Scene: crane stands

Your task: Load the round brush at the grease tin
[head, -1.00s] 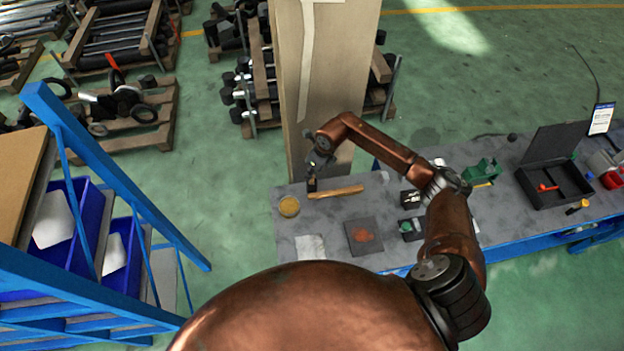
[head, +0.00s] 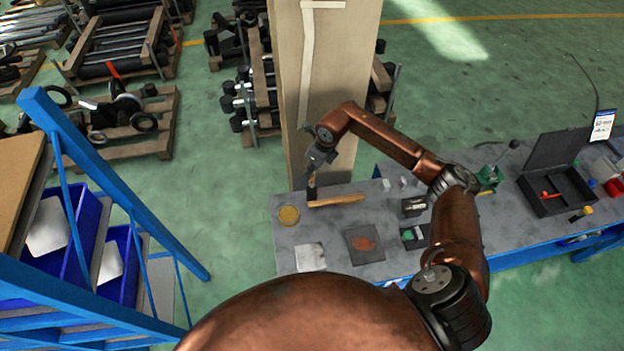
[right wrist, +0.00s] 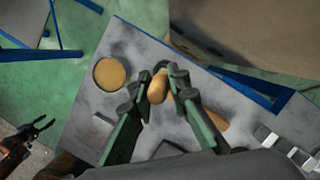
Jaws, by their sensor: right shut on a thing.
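The grease tin (head: 289,215), a round tin with a yellow-tan top, sits at the left end of the grey bench. It also shows in the right wrist view (right wrist: 110,74). My right gripper (head: 313,172) is above the bench, just right of the tin and behind it. In the right wrist view it (right wrist: 157,90) is shut on a tan handle (right wrist: 158,86), seen nearly end-on, apparently the round brush. Its bristles cannot be made out. My left gripper (right wrist: 45,124) shows low at the left of the right wrist view, its jaws apart and empty.
A wooden handle (head: 340,199) lies on the bench beside the tin. A dark plate with a reddish patch (head: 364,243), a pale sheet (head: 310,257) and small trays (head: 414,206) lie nearby. An open black case (head: 557,188) stands farther right. A cardboard-coloured column rises behind the bench.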

